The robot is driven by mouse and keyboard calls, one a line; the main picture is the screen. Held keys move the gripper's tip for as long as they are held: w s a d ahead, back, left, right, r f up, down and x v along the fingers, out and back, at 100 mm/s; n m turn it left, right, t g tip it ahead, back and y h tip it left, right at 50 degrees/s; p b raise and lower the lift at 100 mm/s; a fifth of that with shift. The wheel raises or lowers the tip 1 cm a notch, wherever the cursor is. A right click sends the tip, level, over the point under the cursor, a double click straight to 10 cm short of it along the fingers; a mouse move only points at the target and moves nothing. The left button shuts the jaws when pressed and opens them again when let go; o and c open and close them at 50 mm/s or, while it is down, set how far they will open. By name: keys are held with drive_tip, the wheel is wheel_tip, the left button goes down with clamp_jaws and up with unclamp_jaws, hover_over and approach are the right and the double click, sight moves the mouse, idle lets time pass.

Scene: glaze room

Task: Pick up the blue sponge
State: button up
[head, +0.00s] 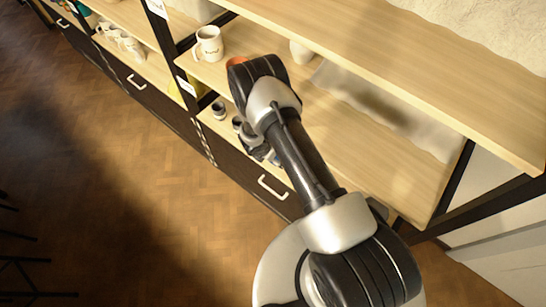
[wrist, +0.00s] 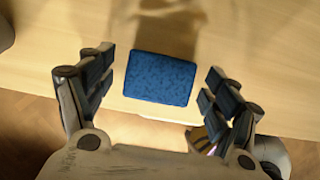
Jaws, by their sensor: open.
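The blue sponge (wrist: 160,78) lies flat on a light wooden shelf in the wrist view, close to the shelf's front edge. My gripper (wrist: 157,88) is open, with one finger to the left of the sponge and one to the right. Gaps show between both fingers and the sponge. In the head view, my arm reaches over the shelf and hides the sponge and most of my gripper.
A white mug (head: 209,44) stands on the shelf beyond my arm in the head view. Small dark cups (head: 218,110) stand on a lower shelf. The upper shelf board (head: 400,50) overhangs at the right. The wooden floor (head: 110,190) is open at the left.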

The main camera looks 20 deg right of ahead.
drive_tip(key=shift+c, duration=0.2)
drive_tip(key=c, duration=1)
drive_tip(key=shift+r, duration=0.1)
drive_tip(key=shift+r, duration=0.45)
drive_tip(key=p+v, duration=0.1)
drive_tip(key=v, duration=0.1)
drive_tip(key=shift+w+r+p, duration=0.1)
drive_tip(key=shift+r+p, duration=0.3)
drive_tip(key=shift+r, duration=0.1)
drive_tip(key=s+a, duration=0.3)
drive_tip(key=a, duration=0.1)
drive_tip(key=s+a+p, duration=0.1)
drive_tip(key=s+a, duration=0.3)
drive_tip(key=a, duration=0.1)
drive_tip(key=s+a+p, duration=0.1)
drive_tip(key=s+a, duration=0.2)
drive_tip(key=a, duration=0.2)
drive_tip(key=shift+s+f, duration=0.15)
drive_tip(key=o, duration=0.4)
drive_tip(key=c, duration=0.4)
